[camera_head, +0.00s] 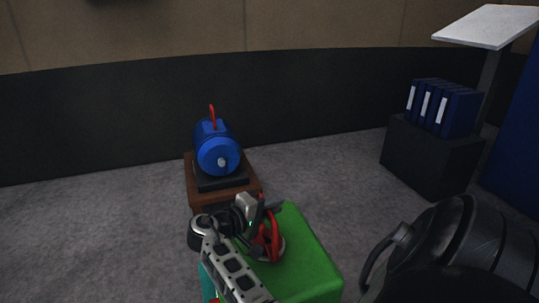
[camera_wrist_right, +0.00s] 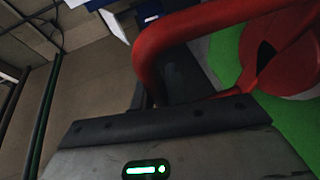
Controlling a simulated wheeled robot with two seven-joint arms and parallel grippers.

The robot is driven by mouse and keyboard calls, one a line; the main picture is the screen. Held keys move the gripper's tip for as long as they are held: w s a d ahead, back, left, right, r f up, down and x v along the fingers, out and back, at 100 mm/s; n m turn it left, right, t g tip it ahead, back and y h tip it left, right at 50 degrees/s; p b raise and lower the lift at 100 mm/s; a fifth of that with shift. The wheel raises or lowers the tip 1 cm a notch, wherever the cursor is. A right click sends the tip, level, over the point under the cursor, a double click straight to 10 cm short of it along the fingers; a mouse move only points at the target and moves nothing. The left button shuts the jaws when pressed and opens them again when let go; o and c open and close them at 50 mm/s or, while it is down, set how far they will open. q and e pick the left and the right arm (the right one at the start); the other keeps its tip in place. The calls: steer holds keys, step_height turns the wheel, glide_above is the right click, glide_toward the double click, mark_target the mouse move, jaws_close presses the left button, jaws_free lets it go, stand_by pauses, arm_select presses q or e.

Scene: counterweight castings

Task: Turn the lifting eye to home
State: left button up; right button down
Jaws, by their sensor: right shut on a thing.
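The lifting eye (camera_head: 273,238) is a red loop on a round base, standing on top of a green casting (camera_head: 303,262) in the lower middle of the head view. My right gripper (camera_head: 262,212) is at the loop and shut on it. In the right wrist view the red loop of the lifting eye (camera_wrist_right: 150,55) passes close by the dark finger, with its red base on the green surface (camera_wrist_right: 228,50) at the right. The gripper hides part of the loop. My left gripper is not in view.
A blue motor-like casting (camera_head: 212,152) with its own red eye sits on a wooden stand (camera_head: 200,198) behind. Blue binders (camera_head: 458,113) stand on a dark cabinet (camera_head: 430,160) at the right, near a white-topped lectern (camera_head: 487,26). Grey carpet (camera_head: 330,180) between is clear.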

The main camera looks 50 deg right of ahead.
steer(key=shift+r, duration=0.1)
steer(key=c, duration=1.4)
jaws_free()
steer(key=v, duration=0.7)
steer(key=shift+a, duration=0.2)
